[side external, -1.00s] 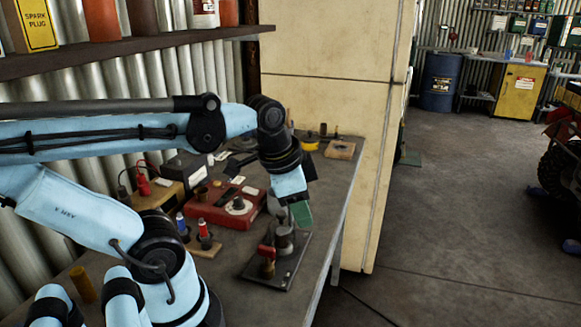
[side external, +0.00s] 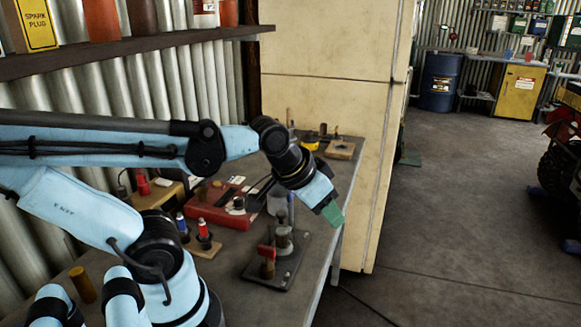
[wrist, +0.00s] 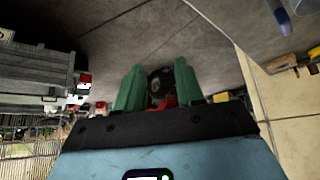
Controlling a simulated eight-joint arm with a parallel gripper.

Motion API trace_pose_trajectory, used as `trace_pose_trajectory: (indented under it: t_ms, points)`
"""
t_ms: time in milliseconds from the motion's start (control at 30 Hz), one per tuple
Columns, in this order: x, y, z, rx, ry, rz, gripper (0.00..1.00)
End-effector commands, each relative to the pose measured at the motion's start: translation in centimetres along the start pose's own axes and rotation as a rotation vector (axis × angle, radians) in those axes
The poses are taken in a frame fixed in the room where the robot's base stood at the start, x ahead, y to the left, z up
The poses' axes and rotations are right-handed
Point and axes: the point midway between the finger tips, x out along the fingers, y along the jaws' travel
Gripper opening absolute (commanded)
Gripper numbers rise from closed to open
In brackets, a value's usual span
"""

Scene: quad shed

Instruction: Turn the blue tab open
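My gripper (side external: 332,214) has green fingers and hangs in the air above and right of a dark plate (side external: 290,277) on the bench. In the wrist view its two fingers (wrist: 158,85) stand apart with nothing held between them. The plate carries a brass fitting with a red tab (side external: 266,251) and a grey upright fitting (side external: 284,238) behind it. I cannot make out a blue tab on either fitting. The gripper touches neither fitting. The plate and its fittings cannot be made out in the wrist view.
A red case (side external: 222,212) lies on the bench (side external: 225,283) left of the plate. Blue-topped (side external: 182,224) and red-topped (side external: 204,230) pieces stand near it. A cream cabinet (side external: 320,100) rises behind the bench. The bench's right edge is close to the plate, with open floor beyond.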

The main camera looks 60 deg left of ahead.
Motion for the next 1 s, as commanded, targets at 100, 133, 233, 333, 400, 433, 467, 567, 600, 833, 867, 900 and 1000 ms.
trace_pose_trajectory:
  t_ms: [100, 133, 233, 333, 400, 433, 467, 567, 600, 833, 867, 900, 1000]
  points:
    - [-1.0, -2.5, -1.7, -0.113, -0.090, -0.047, 0.37]
    - [-1.3, -3.3, -2.2, -0.152, -0.121, -0.061, 0.37]
    - [-2.5, -6.3, -3.6, -0.289, -0.231, -0.108, 0.37]
    - [-3.7, -9.2, -4.6, -0.427, -0.334, -0.150, 0.37]
    - [-4.5, -11.0, -5.0, -0.513, -0.399, -0.175, 0.37]
    - [-4.8, -11.7, -5.2, -0.545, -0.424, -0.183, 0.37]
    - [-5.0, -12.4, -5.3, -0.576, -0.446, -0.191, 0.37]
    - [-5.8, -14.0, -5.5, -0.656, -0.505, -0.211, 0.37]
    - [-6.0, -14.4, -5.6, -0.677, -0.521, -0.216, 0.37]
    - [-6.0, -15.2, -5.3, -0.718, -0.553, -0.225, 0.37]
    - [-5.8, -15.2, -5.2, -0.717, -0.553, -0.225, 0.37]
    - [-5.4, -15.2, -4.9, -0.717, -0.553, -0.225, 0.37]
    - [-4.3, -15.2, -4.2, -0.716, -0.552, -0.225, 0.37]
